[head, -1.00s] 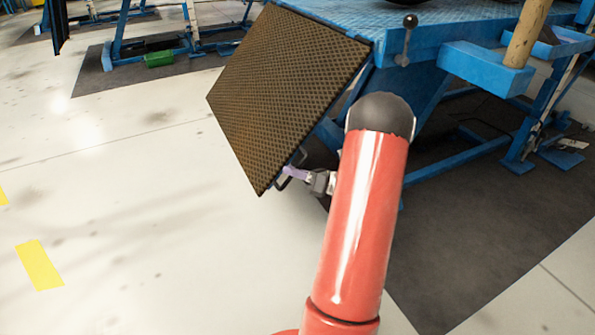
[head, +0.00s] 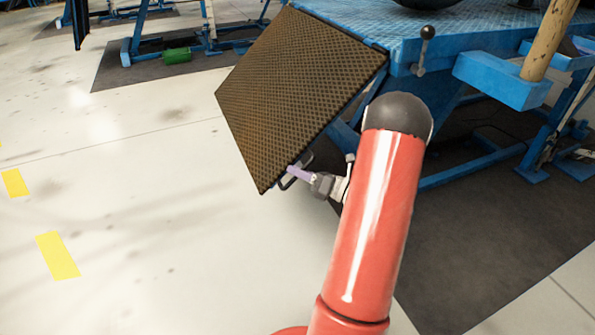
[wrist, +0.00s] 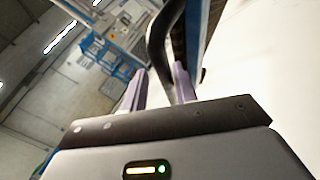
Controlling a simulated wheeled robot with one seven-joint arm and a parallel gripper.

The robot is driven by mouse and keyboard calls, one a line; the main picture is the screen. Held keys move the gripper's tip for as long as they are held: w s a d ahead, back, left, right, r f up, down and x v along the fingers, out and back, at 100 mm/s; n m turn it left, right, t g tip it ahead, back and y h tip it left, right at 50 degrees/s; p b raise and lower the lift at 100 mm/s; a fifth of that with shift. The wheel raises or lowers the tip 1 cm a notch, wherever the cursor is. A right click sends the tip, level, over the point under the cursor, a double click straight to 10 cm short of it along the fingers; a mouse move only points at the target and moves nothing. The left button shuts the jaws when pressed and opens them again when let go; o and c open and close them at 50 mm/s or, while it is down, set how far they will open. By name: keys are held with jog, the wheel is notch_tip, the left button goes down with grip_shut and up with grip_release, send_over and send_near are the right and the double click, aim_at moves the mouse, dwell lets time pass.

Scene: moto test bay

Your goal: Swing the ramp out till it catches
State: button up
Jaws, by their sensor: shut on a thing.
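The ramp (head: 300,90) is a brown textured panel with a dark edge, joined at the near end of the blue lift platform (head: 470,38). It slopes down and outward to the left, its lower corner above the floor. A black bar handle (head: 287,183) sits at its lower right edge. My gripper (head: 291,172) has purple fingers and is shut on the handle. In the wrist view the dark handle (wrist: 156,45) passes between the fingers (wrist: 157,85). The ramp's catch cannot be made out.
A ball-topped lever (head: 422,52) stands at the platform's near corner, close to my arm. A blue block with a wooden post (head: 545,45) is at the right. Pale floor (head: 130,240) to the left is clear.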

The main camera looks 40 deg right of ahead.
jog(key=v, duration=0.7)
jog(key=shift+s+d, duration=0.1)
jog(key=s+a+r+n+g+y+p, duration=0.1)
jog(key=a+r+n+g, duration=0.35)
jog(key=a+n, duration=0.3)
jog(key=s+a+r+n+g+p, duration=0.1)
jog(key=a+r+n+g+p, duration=0.1)
jog(key=a+r+n+g, duration=0.5)
jog(key=s+a+r+n+g+y+p, duration=0.1)
jog(key=s+a+n+g, duration=0.3)
jog(key=a, duration=0.7)
jog(key=s+a+r+n+t+h+p, duration=0.3)
jog(key=s+r+n+h, duration=0.5)
jog(key=n, duration=1.2)
notch_tip(320, 180, up, 3)
jog(key=t+h+p, duration=0.1)
jog(key=h, duration=0.1)
jog(key=shift+a+f+h, duration=0.25)
jog(key=shift+a+h, duration=0.05)
jog(key=shift+a, duration=0.1)
